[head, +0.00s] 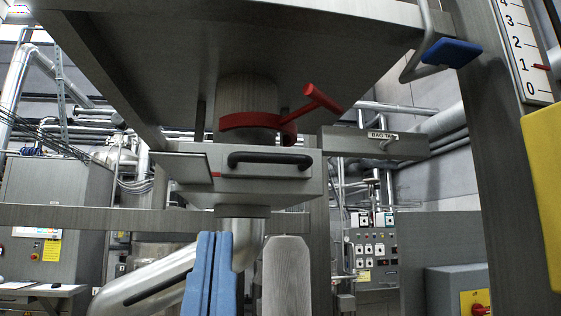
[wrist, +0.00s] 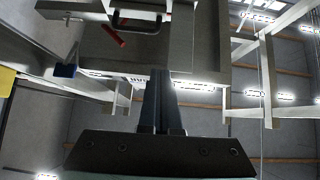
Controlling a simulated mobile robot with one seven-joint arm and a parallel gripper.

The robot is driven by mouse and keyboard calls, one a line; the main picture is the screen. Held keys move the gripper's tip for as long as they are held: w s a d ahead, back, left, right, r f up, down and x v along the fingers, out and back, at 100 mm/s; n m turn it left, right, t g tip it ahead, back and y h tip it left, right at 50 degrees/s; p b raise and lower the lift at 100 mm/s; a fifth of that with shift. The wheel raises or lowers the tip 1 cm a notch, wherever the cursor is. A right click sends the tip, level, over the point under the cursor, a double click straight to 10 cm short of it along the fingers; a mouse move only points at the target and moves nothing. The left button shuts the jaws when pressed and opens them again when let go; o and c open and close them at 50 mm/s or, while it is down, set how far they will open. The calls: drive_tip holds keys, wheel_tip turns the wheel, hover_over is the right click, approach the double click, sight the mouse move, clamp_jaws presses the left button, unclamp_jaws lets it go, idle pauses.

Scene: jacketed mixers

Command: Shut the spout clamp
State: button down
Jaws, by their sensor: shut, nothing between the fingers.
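The spout clamp is a red band (head: 250,128) around the pale spout (head: 248,92) under the big grey hopper. Its red lever (head: 318,100) sticks out from the band, tilted up to the right in the head view. In the wrist view a red bar (wrist: 113,36), seemingly the lever, shows beside a black handle. My gripper (head: 216,236) shows as two blue fingers side by side, below the clamp and apart from it. In the wrist view the gripper (wrist: 160,74) is shut and empty, its fingers pointing up toward the grey box. The back of the band is hidden.
Below the clamp is a grey box (head: 190,190) with a black handle (head: 270,158). A slanted metal pipe (head: 150,280) runs beneath it. A labelled bar (head: 370,142) juts out right of the clamp. A blue-gripped handle (head: 452,52) hangs at upper right.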

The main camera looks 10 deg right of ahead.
drive_tip(key=w+d+r+m+g+h+p, duration=0.1)
drive_tip(key=w+d+r+m+g+p, duration=0.3)
drive_tip(key=d+r+m+p, duration=0.5)
drive_tip(key=w+d+r+m+g+h+p, duration=0.2)
drive_tip(key=w+d+r+m+g+p, duration=0.3)
drive_tip(key=r+p, duration=0.8)
drive_tip(key=w+d+r+m, duration=0.1)
drive_tip(key=w+d+m, duration=0.2)
drive_tip(key=d+m, duration=0.2)
drive_tip(key=shift+h+p, duration=0.3)
